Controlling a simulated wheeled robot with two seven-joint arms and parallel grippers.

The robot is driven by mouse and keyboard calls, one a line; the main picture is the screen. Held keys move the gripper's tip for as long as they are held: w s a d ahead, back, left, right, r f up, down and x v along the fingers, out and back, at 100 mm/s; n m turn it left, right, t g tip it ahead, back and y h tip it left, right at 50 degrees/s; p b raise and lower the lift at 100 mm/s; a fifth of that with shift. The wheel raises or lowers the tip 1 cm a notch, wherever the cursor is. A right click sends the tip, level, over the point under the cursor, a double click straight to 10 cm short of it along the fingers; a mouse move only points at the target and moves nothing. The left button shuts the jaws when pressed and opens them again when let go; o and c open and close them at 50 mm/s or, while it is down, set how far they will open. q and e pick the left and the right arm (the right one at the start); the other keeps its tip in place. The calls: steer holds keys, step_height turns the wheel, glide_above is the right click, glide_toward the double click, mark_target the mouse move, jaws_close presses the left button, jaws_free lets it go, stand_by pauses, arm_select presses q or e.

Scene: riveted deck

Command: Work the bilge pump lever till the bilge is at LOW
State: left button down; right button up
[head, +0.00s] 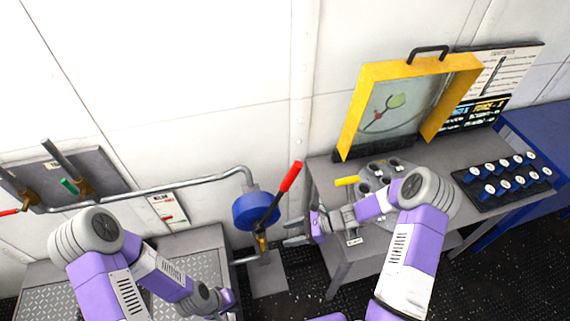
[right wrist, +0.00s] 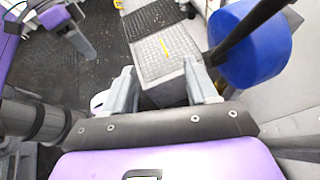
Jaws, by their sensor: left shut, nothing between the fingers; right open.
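The bilge pump has a blue round body (head: 256,210) at the end of a grey pipe. Its lever, with a red grip (head: 291,177), tilts up to the right. In the right wrist view the blue body (right wrist: 258,58) and the dark lever shaft (right wrist: 250,28) lie at the upper right, outside my fingers. My right gripper (head: 292,230) is open and empty, just right of the pump and below the red grip. Its fingers (right wrist: 163,82) show apart. My left gripper (head: 230,299) is shut and empty, low near the checkered plate. A small gauge card (head: 168,209) hangs on the wall; its reading is too small to tell.
Valves with a green handle (head: 69,187) and a red handle (head: 8,212) sit at the left. Dark floor lies between.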

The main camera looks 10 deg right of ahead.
steer(key=w+d+r+m+t+y+p, duration=0.25)
steer(key=w+d+r+m+t, duration=0.4)
steer(key=r, duration=0.75)
steer(key=shift+n+y, duration=0.25)
steer(key=shift+n, duration=0.3)
steer(key=w+a, duration=0.1)
steer(key=w, duration=0.1)
steer(key=w+a, duration=0.4)
steer(key=shift+w+a+f, duration=0.2)
steer(key=shift+w+a, duration=0.05)
steer(key=shift+w, duration=0.1)
jaws_close()
